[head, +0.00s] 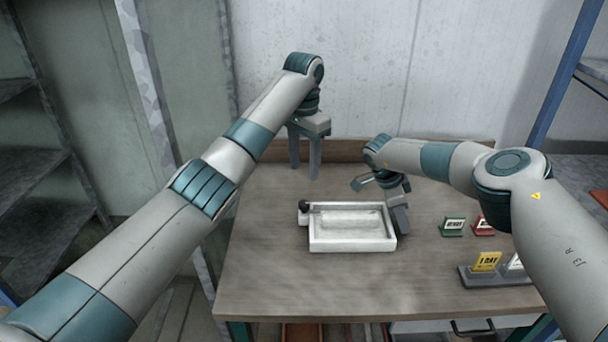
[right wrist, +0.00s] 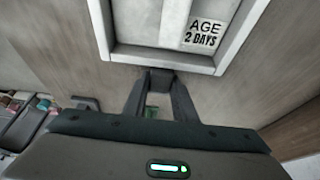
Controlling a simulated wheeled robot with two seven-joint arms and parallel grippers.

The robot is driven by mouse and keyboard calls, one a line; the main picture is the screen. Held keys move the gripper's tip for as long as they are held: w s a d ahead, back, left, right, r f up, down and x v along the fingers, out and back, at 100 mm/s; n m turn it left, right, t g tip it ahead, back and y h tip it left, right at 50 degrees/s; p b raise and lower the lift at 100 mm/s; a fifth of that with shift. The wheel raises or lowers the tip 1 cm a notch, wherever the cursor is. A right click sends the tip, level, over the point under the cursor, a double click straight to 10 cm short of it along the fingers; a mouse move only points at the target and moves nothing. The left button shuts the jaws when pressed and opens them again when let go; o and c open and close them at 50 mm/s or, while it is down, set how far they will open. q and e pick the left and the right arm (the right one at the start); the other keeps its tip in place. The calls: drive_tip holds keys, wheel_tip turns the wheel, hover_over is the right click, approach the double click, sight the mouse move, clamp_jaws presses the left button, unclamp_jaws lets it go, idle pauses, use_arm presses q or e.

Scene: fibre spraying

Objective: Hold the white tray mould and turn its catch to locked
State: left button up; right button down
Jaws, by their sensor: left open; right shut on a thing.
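The white tray mould (head: 352,247) lies flat on the table, with a pale panel inside. The catch (head: 305,206), with a dark knob, is at its back left corner; I cannot tell which way it is turned. My left gripper (head: 304,172) is open and empty, fingers down, above and behind that corner, apart from it. My right gripper (head: 401,232) is shut on the right wall of the mould. In the right wrist view its fingertips (right wrist: 159,74) meet at the mould's rim (right wrist: 190,60), and a label reading "AGE 2 DAYS" (right wrist: 207,33) lies inside the mould.
On the table (head: 270,285), right of the mould, stand a green card holder (head: 453,227) and a red one (head: 483,226). Nearer the front right is a dark stand (head: 495,278) with a yellow card (head: 487,262). The table is clear left of and in front of the mould. A low board (head: 350,153) edges the back.

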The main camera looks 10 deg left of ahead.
idle(0.4)
drive_tip(key=c, duration=1.4)
unclamp_jaws()
drive_tip(key=shift+o, duration=0.2)
drive_tip(key=v, duration=1.2)
drive_tip(key=shift+d+r, duration=0.1)
drive_tip(key=shift+r, duration=0.05)
